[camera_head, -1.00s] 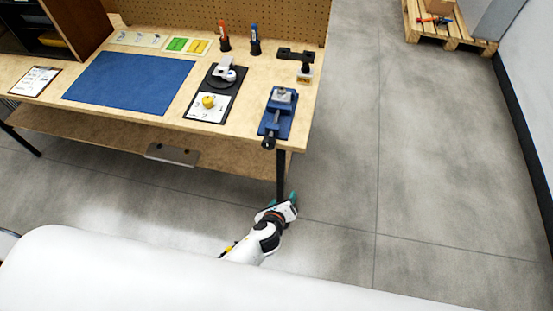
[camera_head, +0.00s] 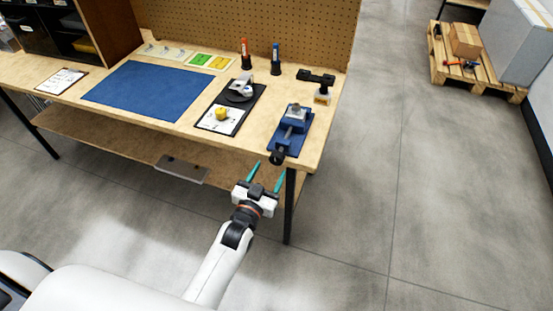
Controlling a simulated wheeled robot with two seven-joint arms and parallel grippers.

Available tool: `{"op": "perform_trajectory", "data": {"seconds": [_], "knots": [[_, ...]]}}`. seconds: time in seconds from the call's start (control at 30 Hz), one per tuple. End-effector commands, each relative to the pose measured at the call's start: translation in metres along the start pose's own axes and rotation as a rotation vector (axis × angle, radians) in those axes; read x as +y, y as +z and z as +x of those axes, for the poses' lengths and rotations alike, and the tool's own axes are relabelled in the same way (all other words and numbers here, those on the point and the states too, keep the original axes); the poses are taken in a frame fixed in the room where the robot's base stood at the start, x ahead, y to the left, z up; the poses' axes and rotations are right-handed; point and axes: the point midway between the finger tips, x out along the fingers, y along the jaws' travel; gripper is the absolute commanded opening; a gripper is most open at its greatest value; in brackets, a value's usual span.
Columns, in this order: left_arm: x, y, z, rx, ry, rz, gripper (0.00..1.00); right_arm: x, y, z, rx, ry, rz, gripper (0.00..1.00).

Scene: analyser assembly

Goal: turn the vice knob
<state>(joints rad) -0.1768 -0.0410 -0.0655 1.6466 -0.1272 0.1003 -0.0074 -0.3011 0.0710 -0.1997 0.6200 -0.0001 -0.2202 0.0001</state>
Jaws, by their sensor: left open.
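The blue vice (camera_head: 292,131) stands at the right front corner of the wooden workbench. Its dark knob (camera_head: 277,157) sticks out over the bench's front edge. My left gripper (camera_head: 266,176) is in front of the bench, just below and slightly left of the knob in the picture. Its two teal fingers are spread apart with nothing between them. It does not appear to touch the knob. My right gripper is not in view.
The workbench (camera_head: 50,75) carries a blue mat (camera_head: 150,90), a dark tray (camera_head: 250,97) with a yellow part (camera_head: 222,113), and two marker-like tools behind. A black bracket-like part (camera_head: 316,77) stands behind the vice. A pallet (camera_head: 470,80) lies at the back right.

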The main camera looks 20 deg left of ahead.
Motion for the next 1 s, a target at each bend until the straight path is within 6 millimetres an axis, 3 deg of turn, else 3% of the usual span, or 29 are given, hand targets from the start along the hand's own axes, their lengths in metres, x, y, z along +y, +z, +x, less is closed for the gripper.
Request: {"op": "perform_trajectory", "data": {"seconds": [0.1, 0.3, 0.73, 1.0], "knots": [[0.000, 0.001, 0.025, -0.001, 0.000, 0.000, 0.59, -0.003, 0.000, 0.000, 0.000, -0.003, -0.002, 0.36], [0.000, 0.000, 0.052, 0.001, 0.000, 0.001, 0.59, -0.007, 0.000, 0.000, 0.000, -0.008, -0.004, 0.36], [0.000, -0.001, 0.061, 0.002, -0.001, 0.002, 0.59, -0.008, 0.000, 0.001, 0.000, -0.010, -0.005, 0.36], [-0.001, -0.001, 0.061, 0.002, -0.001, 0.003, 0.15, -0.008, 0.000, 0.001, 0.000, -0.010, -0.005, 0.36]]}}
